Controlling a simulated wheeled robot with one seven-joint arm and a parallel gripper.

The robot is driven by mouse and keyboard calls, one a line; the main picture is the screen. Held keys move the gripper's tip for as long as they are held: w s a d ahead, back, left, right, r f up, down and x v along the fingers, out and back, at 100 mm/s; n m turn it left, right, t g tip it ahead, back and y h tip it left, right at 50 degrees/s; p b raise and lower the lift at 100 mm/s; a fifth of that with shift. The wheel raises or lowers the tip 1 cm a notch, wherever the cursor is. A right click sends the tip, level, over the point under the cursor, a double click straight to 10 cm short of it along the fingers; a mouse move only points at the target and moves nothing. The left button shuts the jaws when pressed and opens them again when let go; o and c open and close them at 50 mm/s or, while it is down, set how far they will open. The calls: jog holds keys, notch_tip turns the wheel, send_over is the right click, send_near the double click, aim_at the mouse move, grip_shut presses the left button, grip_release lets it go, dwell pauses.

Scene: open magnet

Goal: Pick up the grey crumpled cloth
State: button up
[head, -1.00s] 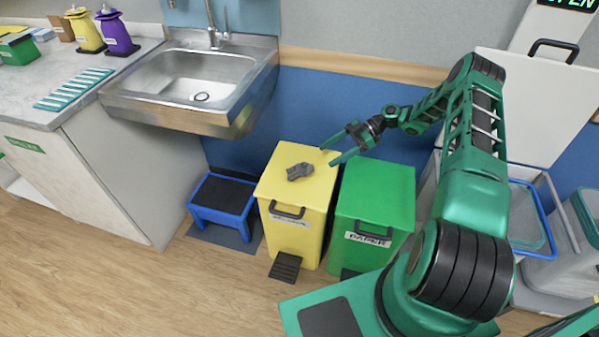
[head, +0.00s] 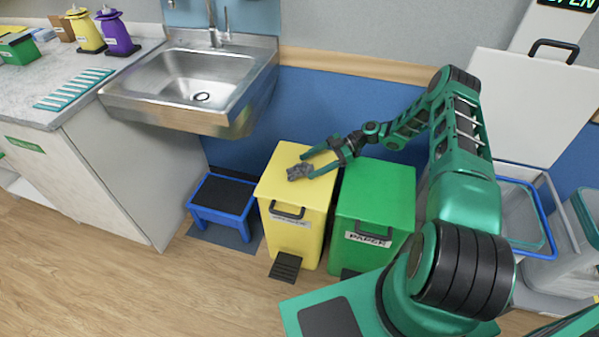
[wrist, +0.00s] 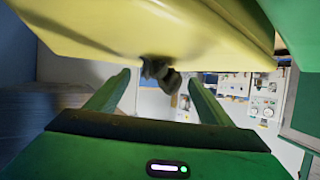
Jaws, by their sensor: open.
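The grey crumpled cloth (head: 300,171) lies on top of the yellow bin's lid (head: 282,158), toward its middle. My gripper (head: 307,164) is open, with its two green fingers reaching over the lid from the right, one on each side of the cloth or close to it. In the wrist view the cloth (wrist: 160,72) shows as a dark lump against the yellow lid, between the open fingers (wrist: 158,82) and near their tips. I cannot tell whether the fingers touch it.
A green bin labelled PAPER (head: 374,205) stands right beside the yellow one. A steel sink (head: 190,85) is at the upper left, with a blue step stool (head: 222,197) below it. An open bin with a blue rim (head: 540,225) is at the right. The floor in front is clear.

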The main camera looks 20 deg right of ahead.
aim_at(300, 169)
jog(key=x, duration=0.2)
jog(key=shift+a+f, duration=0.2)
jog(key=shift+a, duration=0.15)
jog(key=shift+w, duration=0.1)
jog(key=c, duration=1.1)
jog(key=shift+r, duration=0.15)
jog(key=shift+c, duration=0.2)
